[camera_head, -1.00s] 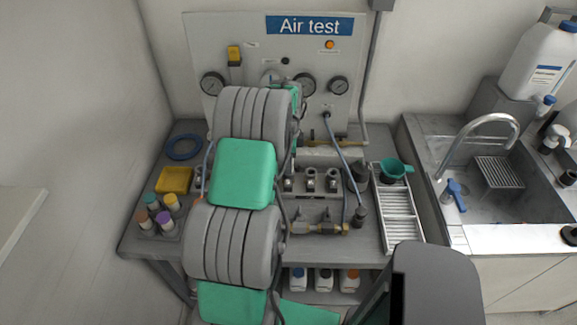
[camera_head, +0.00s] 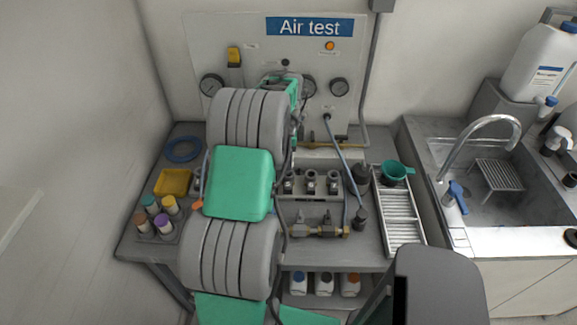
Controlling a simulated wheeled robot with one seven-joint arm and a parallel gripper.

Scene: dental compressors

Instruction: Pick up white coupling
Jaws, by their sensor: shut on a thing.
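I cannot make out the white coupling for certain; my own arm covers the middle-left of the bench. Several pale metallic fittings stand in a grey block (camera_head: 312,194), one of them a fitting (camera_head: 310,183) in the middle. A small pale piece with an orange end (camera_head: 197,201) shows partly past the left side of my arm. My arm reaches up over the bench towards the panel, with its green and grey wrist end beside the gauges. The jaws of my gripper are hidden behind the arm, and so is anything in them.
The Air test panel (camera_head: 230,50) stands behind the bench. A brass-fitted manifold (camera_head: 320,231) lies before the block. A ribbed white tray (camera_head: 400,225) and a green funnel (camera_head: 396,171) are to the right. A yellow bin (camera_head: 173,182), a blue ring (camera_head: 183,149) and capped bottles (camera_head: 152,206) are left.

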